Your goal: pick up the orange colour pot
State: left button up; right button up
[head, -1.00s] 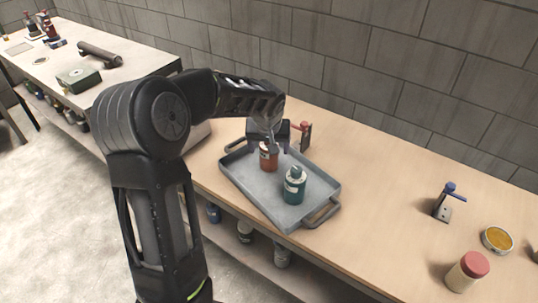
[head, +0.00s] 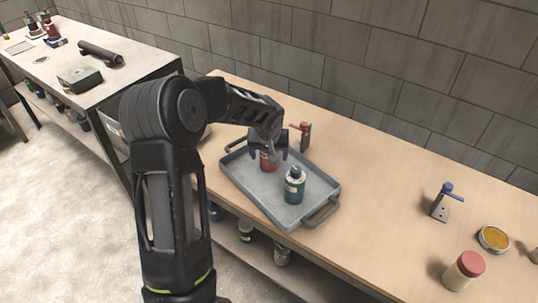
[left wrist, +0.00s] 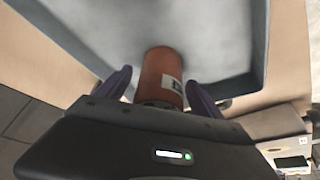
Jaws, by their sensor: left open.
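The orange pot (head: 268,161) stands in the grey tray (head: 250,190), partly hidden behind my left gripper (head: 268,152) in the head view. In the left wrist view the orange pot (left wrist: 163,75), with a pale label, lies between the two fingers of my left gripper (left wrist: 159,88). The fingers are open, one on each side of the pot, with gaps visible. A teal pot (head: 294,187) stands in the same tray, nearer the front right. My right gripper is not in view.
A red-handled stand (head: 304,135) is just behind the tray. A blue-handled stand (head: 443,202), a yellow dish (head: 494,239) and a red-capped jar (head: 465,270) are at the right. The bench between them and the tray is clear.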

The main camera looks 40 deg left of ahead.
pick_arm(q)
jog(key=shift+c, duration=0.3)
jog(key=c, duration=1.5)
notch_tip(320, 180, up, 10)
jog(key=shift+r+b, duration=0.1)
jog(key=shift+b, duration=0.45)
